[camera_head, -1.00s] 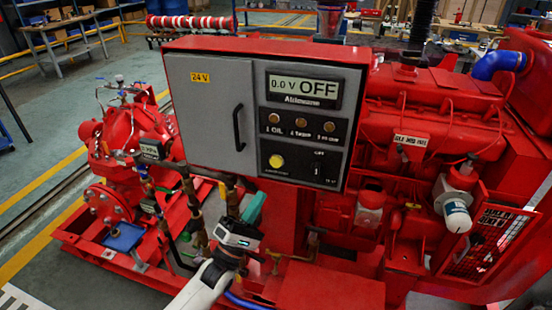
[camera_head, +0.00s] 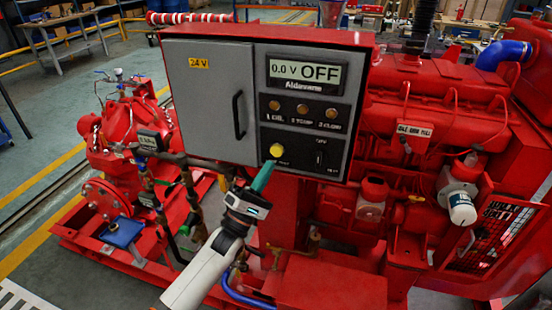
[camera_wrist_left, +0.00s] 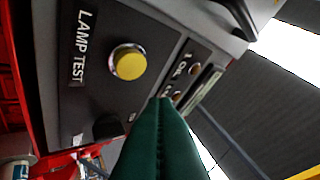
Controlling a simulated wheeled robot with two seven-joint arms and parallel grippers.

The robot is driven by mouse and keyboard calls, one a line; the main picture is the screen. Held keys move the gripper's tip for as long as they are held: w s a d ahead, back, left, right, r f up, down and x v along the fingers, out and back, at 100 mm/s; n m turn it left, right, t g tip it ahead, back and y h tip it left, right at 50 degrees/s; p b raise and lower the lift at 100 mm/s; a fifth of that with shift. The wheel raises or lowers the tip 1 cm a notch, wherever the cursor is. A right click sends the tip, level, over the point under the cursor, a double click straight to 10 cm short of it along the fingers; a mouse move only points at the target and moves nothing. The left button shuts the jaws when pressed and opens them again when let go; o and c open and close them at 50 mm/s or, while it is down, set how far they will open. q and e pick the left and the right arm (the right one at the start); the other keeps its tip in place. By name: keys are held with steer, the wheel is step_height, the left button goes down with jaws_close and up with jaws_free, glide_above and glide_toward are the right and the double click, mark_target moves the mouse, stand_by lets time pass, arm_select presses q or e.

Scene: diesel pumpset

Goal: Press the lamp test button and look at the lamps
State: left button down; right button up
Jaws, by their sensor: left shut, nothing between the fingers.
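The lamp test button (camera_head: 276,150) is a yellow round button low on the dark panel of the grey control box (camera_head: 213,95). In the left wrist view the yellow button (camera_wrist_left: 129,62) sits in a metal ring beside the words LAMP TEST. Three lamps (camera_head: 302,109) in a row above it look dull amber, unlit. The display (camera_head: 305,73) reads 0.0 V OFF. My left gripper (camera_head: 266,168), with green fingers, is shut and empty just below the button. In the left wrist view its fingertips (camera_wrist_left: 162,103) are near the button, apart from it in the picture. My right gripper is not in view.
A dark switch (camera_head: 320,157) is right of the button. A black door handle (camera_head: 238,114) stands out at the left. Red pipes and pump (camera_head: 115,150) lie left, the red engine (camera_head: 430,110) right. A blue hose (camera_head: 245,300) runs below my arm.

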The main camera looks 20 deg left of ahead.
mark_target(279, 149)
arm_select(q)
steer(key=shift+w+b, duration=0.75)
steer(key=shift+w, duration=0.75)
stand_by(0.9)
steer(key=shift+w+d+b, duration=0.1)
steer(key=shift+w+b, duration=0.25)
steer(key=shift+w, duration=0.05)
steer(key=shift+w+b, duration=0.4)
stand_by(0.6)
steer(key=shift+s+r, duration=0.1)
steer(key=shift+s+p, duration=0.6)
steer(key=shift+s, duration=0.15)
